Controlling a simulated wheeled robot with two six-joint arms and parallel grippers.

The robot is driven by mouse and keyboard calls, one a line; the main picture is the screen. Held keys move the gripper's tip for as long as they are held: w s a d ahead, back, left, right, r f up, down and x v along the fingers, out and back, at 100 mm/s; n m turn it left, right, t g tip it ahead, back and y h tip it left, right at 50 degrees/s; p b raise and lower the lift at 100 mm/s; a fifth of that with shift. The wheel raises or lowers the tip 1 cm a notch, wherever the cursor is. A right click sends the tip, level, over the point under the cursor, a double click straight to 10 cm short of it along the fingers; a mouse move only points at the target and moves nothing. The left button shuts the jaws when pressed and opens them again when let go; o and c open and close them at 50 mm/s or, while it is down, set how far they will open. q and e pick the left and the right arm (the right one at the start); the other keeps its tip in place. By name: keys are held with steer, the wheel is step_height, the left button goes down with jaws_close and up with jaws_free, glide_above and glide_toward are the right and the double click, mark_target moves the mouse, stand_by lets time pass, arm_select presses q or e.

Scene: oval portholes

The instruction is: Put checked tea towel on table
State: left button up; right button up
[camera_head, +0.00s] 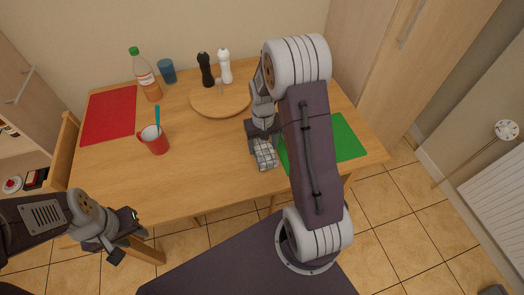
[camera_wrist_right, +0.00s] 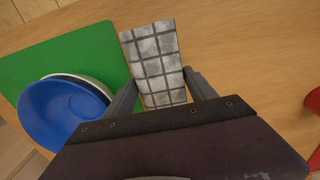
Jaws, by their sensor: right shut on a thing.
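The checked tea towel (camera_head: 265,154), white-grey with dark lines, is at the table's front right in the head view. My right gripper (camera_head: 261,138) is shut on it. In the right wrist view the towel (camera_wrist_right: 155,65) sticks out flat between the two fingers, over bare wood beside the green mat. I cannot tell whether it touches the table. The wooden table (camera_head: 200,185) is bare at its front middle. My left gripper (camera_head: 126,238) is open and empty off the table's front left edge.
A green mat (camera_head: 349,142) lies at the right, with a blue bowl (camera_wrist_right: 62,115) on it.

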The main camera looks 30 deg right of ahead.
mark_target(263, 152)
step_height(263, 152, down, 3)
steer(key=shift+s+f, duration=0.1)
steer(key=shift+f, duration=0.45)
steer(key=shift+f+b, duration=0.1)
steer(key=shift+b, duration=0.25)
steer(key=o, duration=1.2)
